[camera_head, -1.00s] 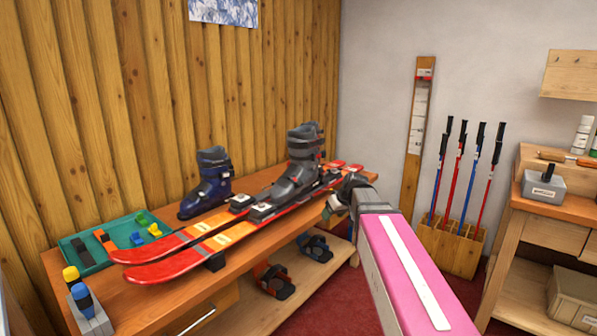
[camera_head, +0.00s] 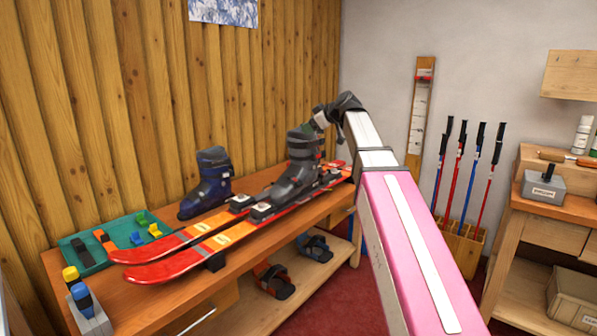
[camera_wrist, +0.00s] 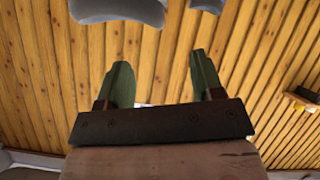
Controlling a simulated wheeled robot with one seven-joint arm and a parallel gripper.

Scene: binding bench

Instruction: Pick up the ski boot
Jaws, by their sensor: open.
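A grey ski boot (camera_head: 293,172) stands upright on the red-orange skis (camera_head: 215,236), towards their far end on the bench. A second, dark blue ski boot (camera_head: 208,184) stands upright on the bench to its left, behind the skis. My gripper (camera_head: 318,119) is beside and slightly above the grey boot's cuff, at its right. In the wrist view my gripper (camera_wrist: 161,82) is open, with two green fingers apart and only plank wall between them. Smooth grey shapes (camera_wrist: 115,9) cross the top of that view; I cannot tell which part they are.
A green tray (camera_head: 70,252) with small parts and a grey block (camera_head: 90,318) sit at the bench's near left. Bindings (camera_head: 273,281) lie on the shelf below. A ski pole rack (camera_head: 457,246) and another bench (camera_head: 565,208) stand right. The plank wall is close behind.

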